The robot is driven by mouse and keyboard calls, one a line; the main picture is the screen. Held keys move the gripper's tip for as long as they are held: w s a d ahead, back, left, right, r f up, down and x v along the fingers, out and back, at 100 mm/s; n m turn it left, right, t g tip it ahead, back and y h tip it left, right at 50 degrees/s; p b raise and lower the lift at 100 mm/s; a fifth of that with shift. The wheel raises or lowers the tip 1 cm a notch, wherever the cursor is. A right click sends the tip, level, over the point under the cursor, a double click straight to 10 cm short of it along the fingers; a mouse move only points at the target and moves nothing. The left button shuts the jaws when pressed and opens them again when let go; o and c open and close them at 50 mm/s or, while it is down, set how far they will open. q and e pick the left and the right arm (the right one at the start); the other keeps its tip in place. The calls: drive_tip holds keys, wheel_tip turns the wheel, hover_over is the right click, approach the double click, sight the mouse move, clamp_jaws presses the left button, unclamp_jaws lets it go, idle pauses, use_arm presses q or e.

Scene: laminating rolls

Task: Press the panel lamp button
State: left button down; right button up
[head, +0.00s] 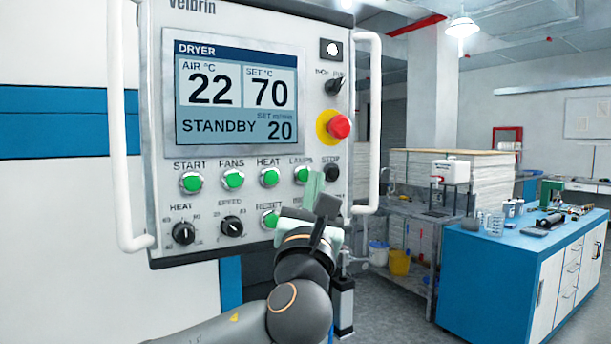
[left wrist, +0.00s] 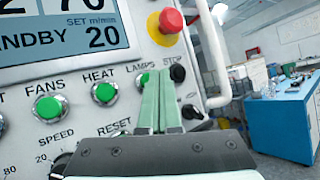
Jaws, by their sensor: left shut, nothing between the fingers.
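The dryer control panel (head: 150,190) has a row of green buttons under labels. The green lamp button (head: 301,174) sits below the LAMPS label, between HEAT and the black STOP button. It also shows in the left wrist view (left wrist: 143,79), partly hidden behind the fingers. My left gripper (head: 315,178) is in front of the panel, with its pale green fingers shut and empty. In the left wrist view the fingertips (left wrist: 160,74) are just right of the lamp button, between it and STOP. I cannot tell whether they touch the panel. My right gripper is not in view.
A red emergency stop (head: 339,126) sits above the STOP button (head: 330,172). The green HEAT button (head: 269,177) is to the left and RESET (head: 270,218) below. A white handle (head: 374,120) stands out along the panel's right side. A blue workbench (head: 490,270) is farther right.

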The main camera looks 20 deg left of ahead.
use_arm(q)
drive_tip(key=shift+w+a, duration=0.2)
drive_tip(key=shift+a, duration=0.15)
drive_tip(key=shift+w+a, duration=0.3)
drive_tip(key=shift+a, duration=0.05)
idle(0.7)
drive_tip(key=shift+d, duration=0.1)
drive_tip(key=shift+s+d+p, duration=0.35)
drive_tip(key=shift+s+d, duration=0.2)
drive_tip(key=shift+d, duration=0.05)
idle(0.3)
drive_tip(key=s+d, duration=0.1)
drive_tip(key=d, duration=0.1)
drive_tip(key=s+d, duration=0.2)
drive_tip(key=shift+p, duration=0.3)
drive_tip(key=shift+f, duration=0.1)
idle(0.5)
